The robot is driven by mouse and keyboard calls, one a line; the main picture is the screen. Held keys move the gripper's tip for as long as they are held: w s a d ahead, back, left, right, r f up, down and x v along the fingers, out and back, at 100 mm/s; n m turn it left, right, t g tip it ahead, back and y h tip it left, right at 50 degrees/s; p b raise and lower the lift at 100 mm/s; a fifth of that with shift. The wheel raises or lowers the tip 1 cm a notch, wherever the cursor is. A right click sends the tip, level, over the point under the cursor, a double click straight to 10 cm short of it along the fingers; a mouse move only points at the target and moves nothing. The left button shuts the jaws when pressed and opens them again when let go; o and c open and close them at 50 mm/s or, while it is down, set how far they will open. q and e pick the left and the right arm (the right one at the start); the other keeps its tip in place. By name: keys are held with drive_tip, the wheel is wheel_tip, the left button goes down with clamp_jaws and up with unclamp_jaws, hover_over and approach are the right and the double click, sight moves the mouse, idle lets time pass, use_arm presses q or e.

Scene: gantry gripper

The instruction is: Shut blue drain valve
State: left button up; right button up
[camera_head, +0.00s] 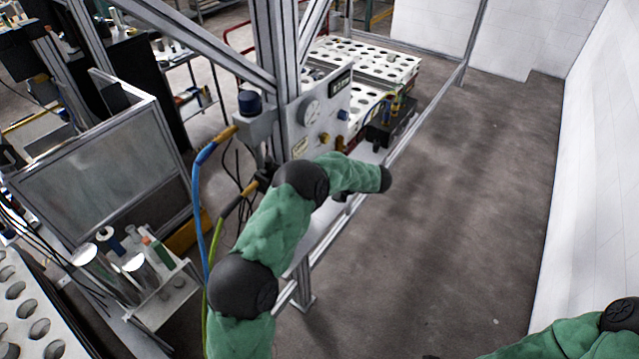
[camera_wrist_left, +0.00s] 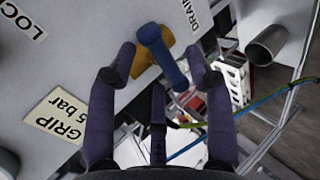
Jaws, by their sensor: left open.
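The blue drain valve handle (camera_wrist_left: 163,55) shows in the left wrist view, in front of a brass body (camera_wrist_left: 140,63) on a grey panel (camera_wrist_left: 80,50). The handle slants from upper left to lower right, across the brass body. A partly cut-off "DRAIN" label (camera_wrist_left: 193,14) is beside it. My left gripper (camera_wrist_left: 162,56) is open, with one dark finger on each side of the handle. I see no clear contact. In the head view my green left arm reaches toward the panel (camera_head: 322,104) and its gripper is hidden. My right gripper is outside both views.
The panel carries a round gauge (camera_head: 311,112). A black block (camera_head: 391,124) and white perforated trays (camera_head: 362,62) are beyond the panel. The floor to the right (camera_head: 450,210) is clear up to a white wall.

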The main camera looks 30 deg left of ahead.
use_arm(q)
drive_tip(key=v, duration=1.1)
drive_tip(key=shift+d+r, duration=0.25)
drive_tip(key=shift+f, duration=0.1)
